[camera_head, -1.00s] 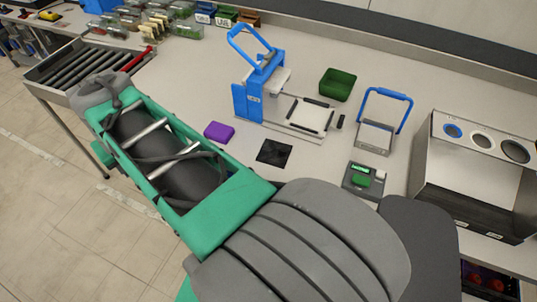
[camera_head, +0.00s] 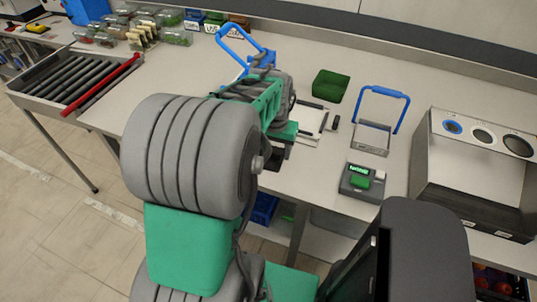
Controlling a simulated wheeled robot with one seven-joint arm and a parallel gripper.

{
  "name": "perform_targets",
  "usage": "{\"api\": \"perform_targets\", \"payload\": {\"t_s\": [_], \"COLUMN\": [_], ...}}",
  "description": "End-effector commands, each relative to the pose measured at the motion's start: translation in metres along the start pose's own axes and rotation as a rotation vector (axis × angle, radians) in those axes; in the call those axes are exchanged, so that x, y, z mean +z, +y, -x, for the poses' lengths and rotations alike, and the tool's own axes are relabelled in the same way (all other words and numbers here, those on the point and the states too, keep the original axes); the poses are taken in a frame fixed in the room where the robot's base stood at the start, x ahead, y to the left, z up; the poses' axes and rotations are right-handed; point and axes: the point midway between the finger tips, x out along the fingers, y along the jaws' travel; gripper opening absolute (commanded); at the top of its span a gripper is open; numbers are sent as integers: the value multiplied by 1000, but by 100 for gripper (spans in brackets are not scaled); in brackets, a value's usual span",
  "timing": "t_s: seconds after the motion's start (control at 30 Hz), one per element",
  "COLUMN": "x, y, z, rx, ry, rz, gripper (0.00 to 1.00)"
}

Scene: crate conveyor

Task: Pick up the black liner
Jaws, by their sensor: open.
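The black liner (camera_head: 273,160) lies flat on the table in front of the blue-handled press. Only a dark strip of it shows beside my arm, and the rest is hidden. My gripper (camera_head: 282,141) is at the far end of my arm, over the liner's area, pointing down. It is open, with its fingers mostly hidden by the arm. I cannot tell whether it touches the liner.
The blue press handle (camera_head: 240,50) stands behind my arm. A roller conveyor (camera_head: 75,80) is at the left.

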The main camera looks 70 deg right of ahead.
Motion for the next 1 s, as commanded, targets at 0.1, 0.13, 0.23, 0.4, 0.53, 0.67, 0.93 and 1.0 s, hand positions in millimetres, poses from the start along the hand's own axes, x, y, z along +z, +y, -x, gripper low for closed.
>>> {"api": "perform_targets", "payload": {"t_s": [0.1,0.13,0.23,0.4,0.53,0.67,0.93,1.0], "x": [0,0,0,0,0,0,0,0], "y": [0,0,0,0,0,0,0,0], "z": [-12,-12,-13,-13,-12,-12,-12,-12], "rx": [0,0,0,0,0,0,0,0], "ry": [1,2,2,2,2,2,2,2], "rz": [0,0,0,1,1,1,1,1], "gripper": [51,51,51,43,32,21,0,0]}}
